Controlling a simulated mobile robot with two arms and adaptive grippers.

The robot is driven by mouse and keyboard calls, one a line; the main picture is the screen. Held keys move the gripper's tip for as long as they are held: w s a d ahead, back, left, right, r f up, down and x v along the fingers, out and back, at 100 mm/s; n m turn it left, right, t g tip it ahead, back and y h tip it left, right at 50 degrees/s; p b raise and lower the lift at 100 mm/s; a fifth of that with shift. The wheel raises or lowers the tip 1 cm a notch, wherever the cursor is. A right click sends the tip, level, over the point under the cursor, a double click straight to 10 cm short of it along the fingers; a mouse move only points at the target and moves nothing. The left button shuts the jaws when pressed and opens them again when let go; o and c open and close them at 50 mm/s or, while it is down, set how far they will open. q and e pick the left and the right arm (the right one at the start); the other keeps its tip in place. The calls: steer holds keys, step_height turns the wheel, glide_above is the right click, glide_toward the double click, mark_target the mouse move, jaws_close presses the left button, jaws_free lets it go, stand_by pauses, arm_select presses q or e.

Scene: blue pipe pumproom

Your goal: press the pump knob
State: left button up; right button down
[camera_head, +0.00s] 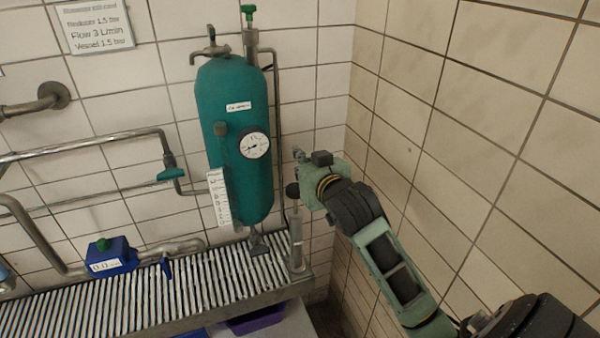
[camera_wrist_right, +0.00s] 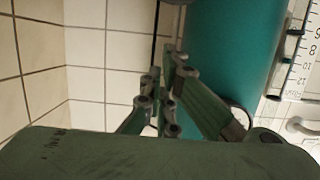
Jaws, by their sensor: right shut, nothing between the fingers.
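A round black knob (camera_head: 292,190) tops a slim upright grey cylinder (camera_head: 297,240) at the right end of the slatted rack; it looks like the pump knob. My right gripper (camera_head: 302,180) is shut and empty, right beside the knob and partly overlapping it in the head view. I cannot tell whether they touch. In the right wrist view the shut fingers (camera_wrist_right: 168,100) show in front of the teal tank (camera_wrist_right: 230,55), and the knob cannot be made out. My left gripper is not in view.
The teal tank (camera_head: 238,165), with a round gauge (camera_head: 256,145) and a white scale (camera_head: 219,200), stands left of the gripper. A blue box (camera_head: 110,259) with a green knob sits on the slatted rack (camera_head: 165,298). A tiled wall (camera_head: 480,130) is close on the right.

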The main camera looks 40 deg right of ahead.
mark_target(296, 200)
steer(key=f, duration=0.1)
steer(key=w+f, duration=0.1)
steer(key=f, duration=0.1)
steer(key=shift+d+f, duration=0.15)
steer(key=shift+d, duration=0.05)
steer(key=shift+f+p, duration=0.3)
steer(key=shift+f, duration=0.15)
step_height(296, 200, down, 6)
steer(key=shift+r+b, duration=0.2)
steer(key=shift+b, duration=0.9)
steer(key=shift+a+f, duration=0.1)
steer(key=shift+f, duration=0.3)
